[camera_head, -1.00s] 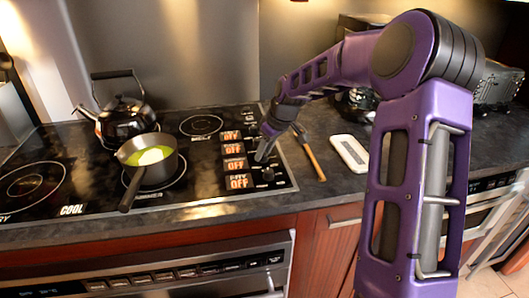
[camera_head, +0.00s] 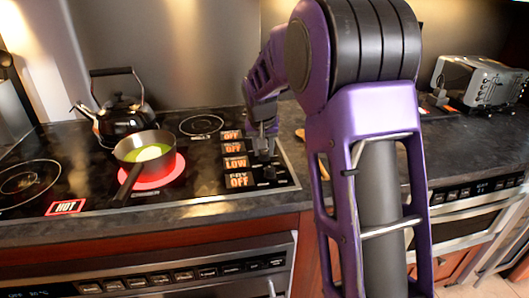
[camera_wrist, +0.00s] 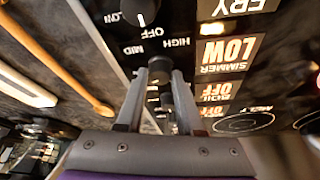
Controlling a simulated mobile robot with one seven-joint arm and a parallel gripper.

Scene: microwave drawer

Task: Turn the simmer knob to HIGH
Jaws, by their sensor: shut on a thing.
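My gripper (camera_head: 263,157) is over the knob column of the cooktop panel. In the wrist view its fingers (camera_wrist: 160,77) are shut on the dark simmer knob (camera_wrist: 159,64), one finger on each side. The simmer display (camera_head: 235,162) reads LOW; it shows upside down in the wrist view (camera_wrist: 231,54). Labels MID and HIGH are printed between this knob and the fry knob (camera_wrist: 145,8). The simmer knob's pointer is hidden, and in the head view the gripper mostly covers the knob.
A pan (camera_head: 140,163) stands on a glowing red burner, its handle toward the front. A HOT sign (camera_head: 66,207) is lit. A black kettle (camera_head: 122,118) stands behind. A wooden-handled tool (camera_wrist: 60,62) and a white rest (camera_wrist: 24,88) lie beside the cooktop. A toaster (camera_head: 482,82) is far right.

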